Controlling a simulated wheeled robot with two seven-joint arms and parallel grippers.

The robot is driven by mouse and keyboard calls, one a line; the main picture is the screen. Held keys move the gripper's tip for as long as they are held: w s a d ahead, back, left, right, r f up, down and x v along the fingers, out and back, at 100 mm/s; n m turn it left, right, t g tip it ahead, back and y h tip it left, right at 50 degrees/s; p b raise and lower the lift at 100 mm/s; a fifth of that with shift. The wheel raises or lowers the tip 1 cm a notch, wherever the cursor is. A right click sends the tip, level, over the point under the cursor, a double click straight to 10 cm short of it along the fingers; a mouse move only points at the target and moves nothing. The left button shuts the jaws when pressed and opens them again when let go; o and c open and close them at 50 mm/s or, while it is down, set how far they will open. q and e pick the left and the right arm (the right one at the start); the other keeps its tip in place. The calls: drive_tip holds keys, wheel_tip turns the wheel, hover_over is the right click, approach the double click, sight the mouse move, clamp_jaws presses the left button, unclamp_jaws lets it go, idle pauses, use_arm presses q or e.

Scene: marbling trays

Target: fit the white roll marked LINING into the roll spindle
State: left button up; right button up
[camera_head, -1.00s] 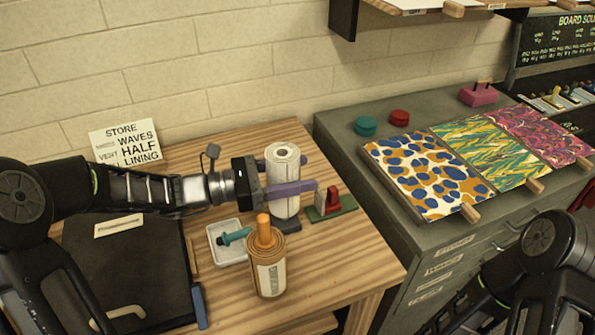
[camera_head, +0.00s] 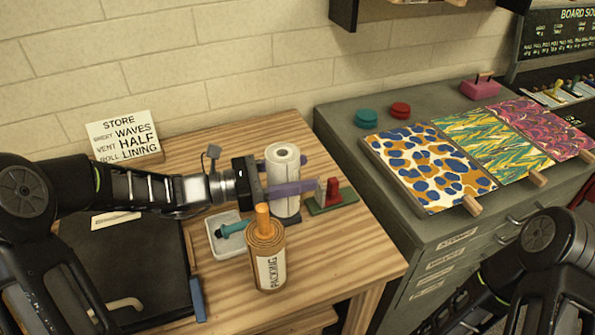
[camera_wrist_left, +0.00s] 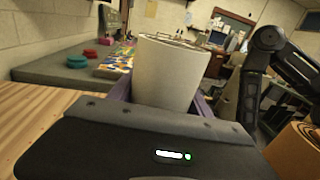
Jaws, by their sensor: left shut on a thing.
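The white roll (camera_head: 283,180) stands upright over the table in the head view, with its hollow top facing up. My left gripper (camera_head: 291,188) is shut on it, with purple fingers on either side. The roll also fills the middle of the left wrist view (camera_wrist_left: 168,75), between the fingers. No LINING mark is readable on its visible side. A dark base (camera_head: 297,217), which may belong to the roll spindle, shows just under the roll. The roll hides any post, and I cannot tell whether it is around one. My right gripper is out of view.
A brown roll marked PACKING (camera_head: 268,268) with an orange post stands close in front. A white tray (camera_head: 216,251) with a teal tool lies left of it. A red block on a green base (camera_head: 332,196) is close on the right. A grey cabinet (camera_head: 400,231) stands further right.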

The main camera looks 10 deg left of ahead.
use_arm(q)
drive_tip(key=shift+f+b, duration=0.4)
drive_tip(key=shift+f, duration=0.3)
drive_tip(key=o, duration=1.6)
drive_tip(key=shift+c, duration=0.2)
drive_tip(key=v, duration=0.7)
drive_tip(key=shift+s+a, duration=0.2)
drive_tip(key=shift+a, duration=0.15)
